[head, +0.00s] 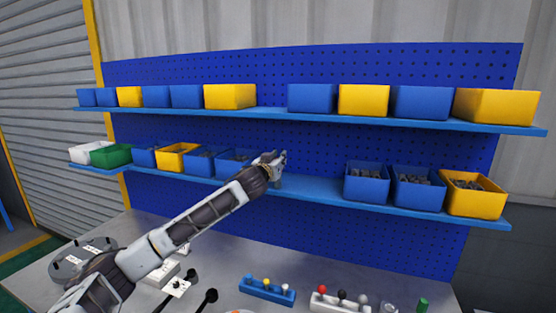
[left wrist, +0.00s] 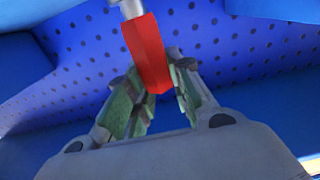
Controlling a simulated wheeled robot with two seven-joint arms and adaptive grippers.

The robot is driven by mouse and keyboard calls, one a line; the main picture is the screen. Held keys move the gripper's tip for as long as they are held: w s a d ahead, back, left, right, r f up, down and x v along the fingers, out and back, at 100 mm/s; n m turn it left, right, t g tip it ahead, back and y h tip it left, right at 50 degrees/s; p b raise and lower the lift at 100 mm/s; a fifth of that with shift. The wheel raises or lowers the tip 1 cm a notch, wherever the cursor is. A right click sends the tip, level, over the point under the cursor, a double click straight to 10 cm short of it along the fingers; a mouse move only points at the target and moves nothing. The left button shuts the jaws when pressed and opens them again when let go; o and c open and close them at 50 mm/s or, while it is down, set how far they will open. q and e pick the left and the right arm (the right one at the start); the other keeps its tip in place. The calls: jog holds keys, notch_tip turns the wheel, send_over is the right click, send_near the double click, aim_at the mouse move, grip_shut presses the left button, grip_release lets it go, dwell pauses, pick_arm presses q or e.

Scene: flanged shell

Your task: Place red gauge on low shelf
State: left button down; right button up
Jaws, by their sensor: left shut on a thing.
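The red gauge (left wrist: 146,50) has a red grip and a grey metal end, seen in the left wrist view between my left gripper's fingers (left wrist: 160,92). In the head view, my left gripper (head: 279,158) is shut on it at the gap in the low shelf (head: 315,187), between the blue bins on either side. The red grip is hidden there; a small grey piece shows just below the fingers. I cannot tell whether the gauge touches the shelf. My right gripper is not in view.
Blue bins (head: 234,162) stand left of the gap and another blue bin (head: 366,184) stands right. The upper shelf (head: 270,112) with several bins runs above. On the grey table (head: 225,265) are a blue block (head: 267,291) and a white block (head: 338,303) with coloured knobs.

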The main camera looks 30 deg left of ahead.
pick_arm(q)
jog(key=c, duration=1.3)
grip_release()
jog(key=shift+f, duration=0.1)
jog(key=shift+s+d, duration=0.1)
jog(key=shift+s, duration=0.35)
jog(key=shift+b+v, duration=2.2)
jog(key=shift+v, duration=3.35)
